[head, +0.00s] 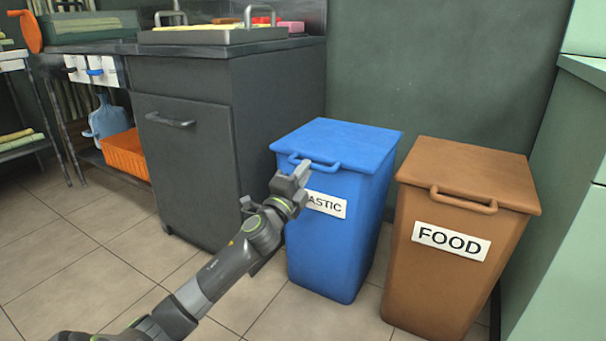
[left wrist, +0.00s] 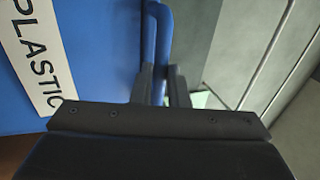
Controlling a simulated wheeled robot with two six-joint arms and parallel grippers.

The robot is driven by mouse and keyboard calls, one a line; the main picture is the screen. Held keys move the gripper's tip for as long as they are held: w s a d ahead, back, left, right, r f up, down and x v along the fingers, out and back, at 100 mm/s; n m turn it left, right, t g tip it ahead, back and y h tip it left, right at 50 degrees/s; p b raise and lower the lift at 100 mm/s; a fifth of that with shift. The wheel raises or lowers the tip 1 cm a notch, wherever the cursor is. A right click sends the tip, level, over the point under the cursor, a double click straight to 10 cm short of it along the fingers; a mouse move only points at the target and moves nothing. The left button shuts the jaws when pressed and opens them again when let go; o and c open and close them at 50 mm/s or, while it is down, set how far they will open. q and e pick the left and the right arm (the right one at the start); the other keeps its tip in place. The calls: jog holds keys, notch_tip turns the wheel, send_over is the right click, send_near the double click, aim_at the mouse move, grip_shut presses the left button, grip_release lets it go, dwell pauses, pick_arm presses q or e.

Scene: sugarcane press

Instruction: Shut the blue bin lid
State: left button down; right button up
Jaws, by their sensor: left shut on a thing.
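The blue bin (head: 335,240) stands on the floor with its blue lid (head: 340,139) lying flat on top, so it looks closed. A white label on its front is partly hidden by my gripper; in the left wrist view the label (left wrist: 38,52) reads "PLASTIC". My left gripper (head: 302,170) is at the left end of the lid's front handle (head: 318,164), shut on it. The left wrist view also shows the blue handle (left wrist: 157,40) running between the two fingers (left wrist: 160,85). My right gripper is not in view.
A brown bin (head: 455,280) labelled "FOOD" stands close to the right of the blue bin. A dark cabinet (head: 190,165) stands to the left, with trays on its top. Tiled floor (head: 120,240) is free in front of the cabinet.

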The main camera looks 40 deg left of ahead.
pick_arm(q)
jog(key=shift+a+f, duration=0.1)
jog(key=shift+f, duration=0.65)
jog(key=c, duration=1.8)
grip_release()
jog(key=shift+b, duration=0.3)
jog(key=o, duration=0.4)
jog(key=shift+w+f, duration=0.1)
jog(key=shift+f, duration=0.05)
jog(key=v, duration=1.7)
jog(key=shift+d+r, duration=0.2)
jog(key=shift+d, duration=0.05)
